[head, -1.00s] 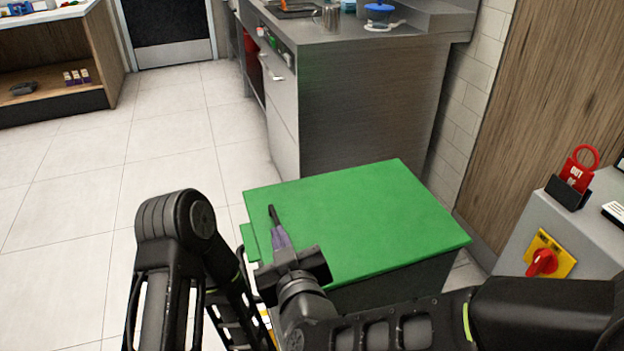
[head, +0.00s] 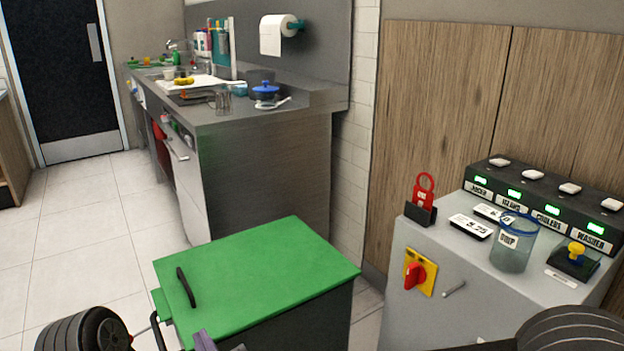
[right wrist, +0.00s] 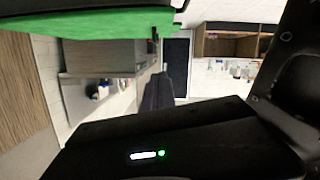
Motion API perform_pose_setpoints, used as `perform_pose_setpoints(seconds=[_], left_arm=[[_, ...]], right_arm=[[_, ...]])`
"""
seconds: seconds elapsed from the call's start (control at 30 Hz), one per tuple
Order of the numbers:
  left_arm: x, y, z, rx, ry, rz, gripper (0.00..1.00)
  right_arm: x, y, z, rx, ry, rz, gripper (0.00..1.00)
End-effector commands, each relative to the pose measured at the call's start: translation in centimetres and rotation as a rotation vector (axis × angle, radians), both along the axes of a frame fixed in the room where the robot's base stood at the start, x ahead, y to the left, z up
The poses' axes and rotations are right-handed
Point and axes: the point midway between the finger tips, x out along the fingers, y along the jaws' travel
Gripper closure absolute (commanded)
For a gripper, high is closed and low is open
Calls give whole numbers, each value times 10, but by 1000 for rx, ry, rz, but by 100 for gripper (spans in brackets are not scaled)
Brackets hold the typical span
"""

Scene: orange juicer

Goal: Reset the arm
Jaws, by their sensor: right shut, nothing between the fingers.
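My right gripper (head: 203,341) just shows at the bottom edge of the head view, as a purple-grey fingertip in front of the green lid (head: 270,265) of a dark bin. In the right wrist view, the fingers (right wrist: 158,90) are together and hold nothing. The lid's black handle (head: 187,287) lies beyond the fingertip, with a gap between them in the picture. The lid also shows in the right wrist view (right wrist: 90,24). My left gripper is out of view; only a dark part of my arm shows at lower left.
A grey cabinet (head: 420,315) at right carries a clear blue-rimmed cup (head: 514,245), a red tag (head: 424,192) and a row of labelled switches (head: 545,205). A steel counter (head: 270,170) stands behind the bin. Tiled floor (head: 90,230) is open at left.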

Motion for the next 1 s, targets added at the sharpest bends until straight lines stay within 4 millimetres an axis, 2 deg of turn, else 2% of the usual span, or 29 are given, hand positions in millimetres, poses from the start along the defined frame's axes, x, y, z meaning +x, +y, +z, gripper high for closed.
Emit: perform_pose_setpoints(seconds=[0.37, 0.57, 0.67, 0.77, 0.9, 1.0], left_arm=[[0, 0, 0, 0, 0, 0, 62], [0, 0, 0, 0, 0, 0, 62], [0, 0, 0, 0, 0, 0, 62], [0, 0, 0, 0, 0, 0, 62], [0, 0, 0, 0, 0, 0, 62], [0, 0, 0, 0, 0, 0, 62]], right_arm=[[21, -30, -63, -4, 151, -34, 100], [31, -63, -123, 2, 304, -74, 100], [31, -86, -163, 9, 412, -104, 100], [23, -119, -213, 23, 558, -152, 100], [-12, -174, -295, 65, 835, -252, 100], [-47, -204, -338, 100, 1012, -321, 100]])
